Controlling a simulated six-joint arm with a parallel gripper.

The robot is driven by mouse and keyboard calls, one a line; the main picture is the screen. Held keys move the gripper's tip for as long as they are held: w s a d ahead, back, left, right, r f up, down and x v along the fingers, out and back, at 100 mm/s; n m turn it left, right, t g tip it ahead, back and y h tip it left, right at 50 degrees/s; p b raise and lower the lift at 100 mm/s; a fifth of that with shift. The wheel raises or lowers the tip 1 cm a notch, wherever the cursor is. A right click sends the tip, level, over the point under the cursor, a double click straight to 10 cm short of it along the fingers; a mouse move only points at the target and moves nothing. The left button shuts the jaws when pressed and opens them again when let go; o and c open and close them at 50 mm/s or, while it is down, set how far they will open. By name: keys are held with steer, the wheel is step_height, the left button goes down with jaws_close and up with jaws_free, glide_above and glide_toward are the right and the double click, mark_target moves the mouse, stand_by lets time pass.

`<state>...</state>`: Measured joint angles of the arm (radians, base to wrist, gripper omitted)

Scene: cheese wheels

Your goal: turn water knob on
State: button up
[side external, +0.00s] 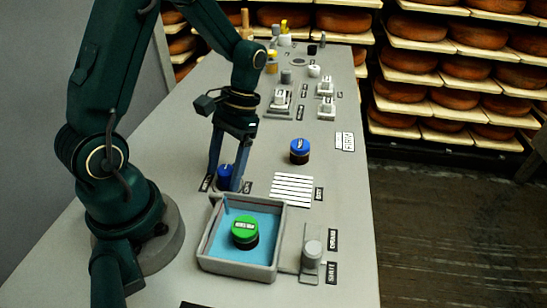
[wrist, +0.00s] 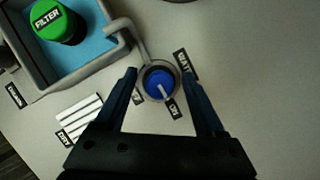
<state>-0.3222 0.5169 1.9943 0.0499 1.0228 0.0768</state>
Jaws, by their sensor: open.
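The water knob (wrist: 157,78) is a small blue round knob on a grey ring base, with a white pointer line toward the lower right in the wrist view, near a small dark label. In the side external view the blue knob (side external: 225,171) is partly hidden by my gripper's fingers. My gripper (side external: 226,186) is open and points down over the knob. In the wrist view my gripper (wrist: 158,74) has one finger on each side of the knob, with visible gaps between fingers and knob. A grey spout (wrist: 126,35) runs from beside the knob to the basin.
A grey basin (side external: 238,271) with blue water holds a green-topped filter (side external: 245,230) close by. Cheese shelves (side external: 450,85) are behind.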

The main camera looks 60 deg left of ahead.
mark_target(226, 169)
steer(key=shift+v, duration=2.55)
steer(key=shift+w+d+r, duration=0.1)
steer(key=shift+w+r, duration=0.05)
steer(key=shift+r, duration=0.1)
steer(key=s+d+r+m+t+y, duration=0.1)
steer(key=s+d+r+m+t, duration=0.1)
steer(key=s+d+r+t, duration=0.2)
steer(key=shift+s+d+r+t, duration=0.35)
steer(key=shift+d+r+t, duration=1.2)
steer(key=shift+r+t, duration=1.1)
